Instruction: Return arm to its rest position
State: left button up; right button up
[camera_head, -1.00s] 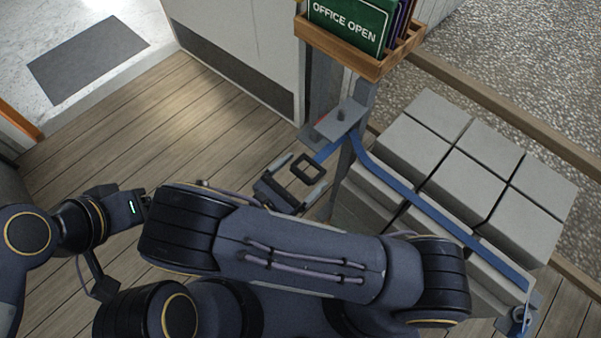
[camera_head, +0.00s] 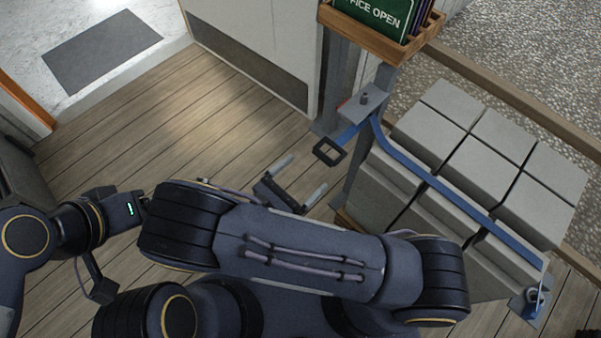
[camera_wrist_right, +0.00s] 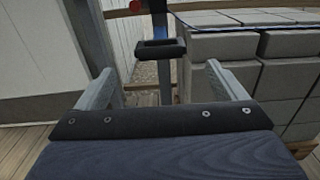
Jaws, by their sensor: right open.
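My right gripper (camera_head: 304,176) is open and empty over the plank floor, its two grey fingers spread. In the right wrist view its fingers (camera_wrist_right: 160,78) stand apart with nothing between them. A black square loop (camera_head: 329,152) on a blue strap is just beyond the fingertips and apart from them; it also shows in the right wrist view (camera_wrist_right: 160,48). My right arm lies folded across the lower middle of the head view. My left gripper (camera_head: 140,208) is at the left; its fingers are hidden or too dark to make out.
Grey blocks (camera_head: 485,150), stacked and strapped in blue (camera_head: 430,180), stand at right beside a metal post. The post carries a wooden tray (camera_head: 385,45) with a green sign (camera_head: 372,14). A dark mat (camera_head: 102,50) lies at upper left. Plank floor (camera_head: 200,130) between is clear.

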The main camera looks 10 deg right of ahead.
dwell(0.3)
jog(key=s+d+r+m+g+y, duration=0.3)
jog(key=s+d+r+m+y, duration=0.5)
jog(key=m, duration=0.5)
jog(key=s+d+r+m+g+y, duration=0.25)
jog(key=d+r+m+y, duration=0.45)
jog(key=r+m+y, duration=0.55)
notch_tip(320, 180, up, 24)
jog(key=m+h+p, duration=0.1)
jog(key=h+p, duration=0.1)
jog(key=p, duration=2.3)
jog(key=shift+s+a, duration=0.25)
jog(key=shift+s, duration=0.15)
